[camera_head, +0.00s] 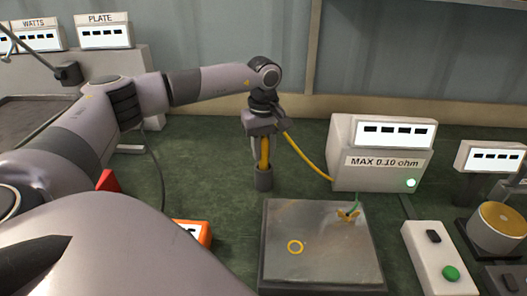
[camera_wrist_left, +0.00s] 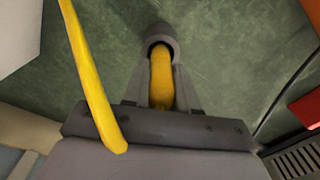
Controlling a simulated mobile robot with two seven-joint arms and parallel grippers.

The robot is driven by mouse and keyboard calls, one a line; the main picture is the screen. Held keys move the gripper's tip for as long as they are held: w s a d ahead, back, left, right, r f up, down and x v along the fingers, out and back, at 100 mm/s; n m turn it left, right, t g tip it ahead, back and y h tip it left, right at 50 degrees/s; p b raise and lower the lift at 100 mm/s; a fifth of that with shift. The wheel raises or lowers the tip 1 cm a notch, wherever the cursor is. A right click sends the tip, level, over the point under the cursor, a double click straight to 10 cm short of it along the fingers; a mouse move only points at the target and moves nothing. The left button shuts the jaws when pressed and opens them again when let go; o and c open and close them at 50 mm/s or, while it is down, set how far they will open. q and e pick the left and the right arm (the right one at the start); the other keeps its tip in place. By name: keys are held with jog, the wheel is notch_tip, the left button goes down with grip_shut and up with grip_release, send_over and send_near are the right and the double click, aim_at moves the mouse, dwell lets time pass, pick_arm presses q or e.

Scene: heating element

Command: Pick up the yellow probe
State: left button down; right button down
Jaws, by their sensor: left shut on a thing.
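The yellow probe (camera_head: 265,151) stands upright with its lower end in a dark grey cylindrical holder (camera_head: 264,180) on the green table. A yellow cable (camera_head: 308,157) runs from the probe's top to the white meter marked "MAX 0.10 ohm" (camera_head: 374,178). My left gripper (camera_head: 261,150) points down from above, its fingers shut on the probe. In the left wrist view the probe (camera_wrist_left: 161,80) lies between the two fingers, and its tip is hidden inside the holder (camera_wrist_left: 160,36). My right gripper is not in view.
A white switch box (camera_head: 438,258) with a green button stands at the right. An orange device (camera_head: 195,231) is partly hidden by my left arm.

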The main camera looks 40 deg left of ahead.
pick_arm(q)
notch_tip(320, 180, up, 20)
jog(key=shift+f+p, duration=0.2)
jog(key=shift+p, duration=0.1)
